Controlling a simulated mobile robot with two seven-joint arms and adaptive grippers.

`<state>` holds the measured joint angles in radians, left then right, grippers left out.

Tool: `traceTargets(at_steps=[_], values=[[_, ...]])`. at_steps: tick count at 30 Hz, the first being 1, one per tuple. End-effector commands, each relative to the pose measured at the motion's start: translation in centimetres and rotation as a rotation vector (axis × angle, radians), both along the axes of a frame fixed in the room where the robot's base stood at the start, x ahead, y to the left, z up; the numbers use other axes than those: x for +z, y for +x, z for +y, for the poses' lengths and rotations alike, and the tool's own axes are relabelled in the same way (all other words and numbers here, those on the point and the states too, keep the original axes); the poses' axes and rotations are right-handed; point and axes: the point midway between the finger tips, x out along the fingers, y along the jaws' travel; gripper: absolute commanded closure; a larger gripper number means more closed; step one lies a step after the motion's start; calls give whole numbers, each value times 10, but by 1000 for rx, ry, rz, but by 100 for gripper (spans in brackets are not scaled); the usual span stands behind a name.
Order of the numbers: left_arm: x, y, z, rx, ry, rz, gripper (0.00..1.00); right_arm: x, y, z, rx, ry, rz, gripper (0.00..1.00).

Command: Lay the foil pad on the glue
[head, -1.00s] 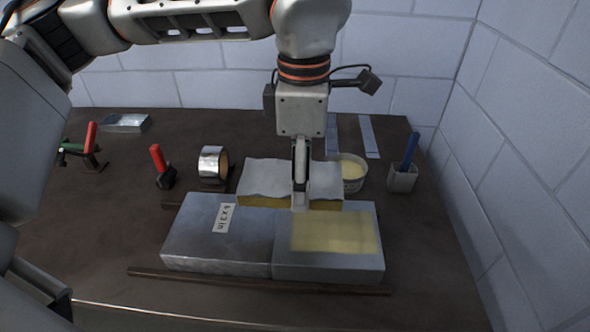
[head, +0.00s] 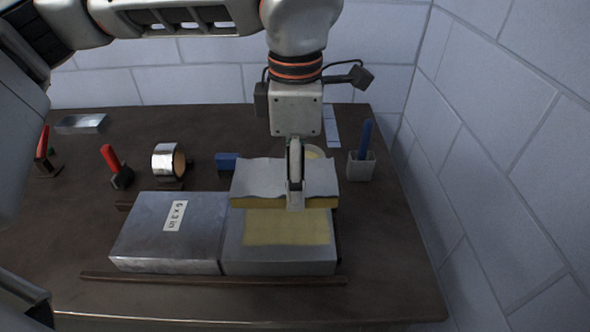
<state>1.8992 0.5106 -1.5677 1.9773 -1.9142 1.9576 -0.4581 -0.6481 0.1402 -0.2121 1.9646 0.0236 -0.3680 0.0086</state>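The foil pad (head: 262,178) has a crinkled silver top and a yellow-brown padded front edge. My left gripper (head: 295,200) is shut on the pad near its right half and holds it about level. The glue (head: 285,229) is a pale yellow patch on top of the right grey metal duct section (head: 280,263). The pad overlaps the back edge of this section in the picture, just behind the visible glue. The pad looks raised, but its exact height is unclear. Its far underside and any glue below it are hidden. My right gripper is not in view.
The left duct section (head: 165,240) bears a size label. Dark bars (head: 210,280) lie in front and behind. A wall bounds the right.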

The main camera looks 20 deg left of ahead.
Motion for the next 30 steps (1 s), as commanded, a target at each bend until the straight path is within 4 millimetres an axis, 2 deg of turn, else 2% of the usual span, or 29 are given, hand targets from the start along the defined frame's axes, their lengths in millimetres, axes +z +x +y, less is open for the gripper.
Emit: traceTargets(at_steps=[12,22,30], values=[[-31,0,0,-1,1,5,61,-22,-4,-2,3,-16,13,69],[-54,0,0,-1,0,4,61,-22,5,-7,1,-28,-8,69],[-74,0,0,0,0,4,61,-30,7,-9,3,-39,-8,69]])
